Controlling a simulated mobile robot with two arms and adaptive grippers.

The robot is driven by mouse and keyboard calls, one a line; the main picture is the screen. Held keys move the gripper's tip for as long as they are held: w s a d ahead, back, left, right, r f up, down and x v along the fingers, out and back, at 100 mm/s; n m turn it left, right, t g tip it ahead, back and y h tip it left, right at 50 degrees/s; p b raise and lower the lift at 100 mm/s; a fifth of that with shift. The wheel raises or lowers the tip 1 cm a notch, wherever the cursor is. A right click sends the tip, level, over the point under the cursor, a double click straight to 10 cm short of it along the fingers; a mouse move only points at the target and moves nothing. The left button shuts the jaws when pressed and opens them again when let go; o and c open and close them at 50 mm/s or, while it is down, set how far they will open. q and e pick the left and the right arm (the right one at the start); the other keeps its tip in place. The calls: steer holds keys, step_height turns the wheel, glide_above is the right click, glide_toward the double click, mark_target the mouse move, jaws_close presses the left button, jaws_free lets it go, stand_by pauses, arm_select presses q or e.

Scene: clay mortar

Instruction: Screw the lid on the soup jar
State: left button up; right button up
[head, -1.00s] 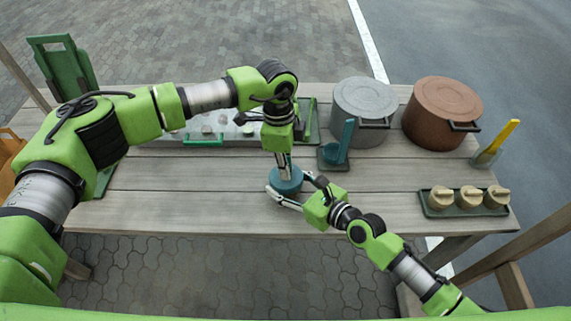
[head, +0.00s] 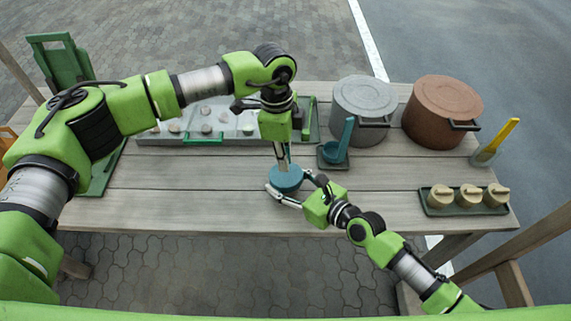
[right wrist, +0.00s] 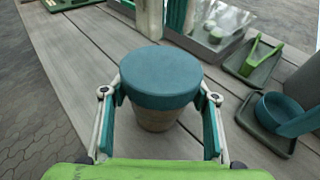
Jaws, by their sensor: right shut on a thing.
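The soup jar (right wrist: 153,118) is tan and stands upright on the table near its front edge. A round teal lid (right wrist: 160,75) sits level on top of it and also shows in the head view (head: 286,181). My right gripper (head: 287,192) is shut on the jar, its fingers on either side below the lid in the right wrist view. My left gripper (head: 283,164) points down just above or behind the lid. Its fingers look close together, but their gap is unclear. The lid's top looks clear in the wrist view. The jar body is mostly hidden in the head view.
A grey pot (head: 362,103) and a brown pot (head: 440,105) stand at the back right. A teal ladle (head: 340,150) rests on a small dark tray. A green tray (head: 435,211) holds beige lidded pots. A long container tray (head: 165,138) lies behind. The front-left table is clear.

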steer(key=o, duration=1.7)
arm_select(q)
steer(key=shift+r, duration=0.1)
arm_select(e)
steer(key=shift+s, duration=0.1)
steer(key=v, duration=1)
steer(key=shift+s+d, duration=0.1)
steer(key=shift+d, duration=0.05)
steer(key=shift+v, duration=0.8)
steer(key=shift+r, duration=0.1)
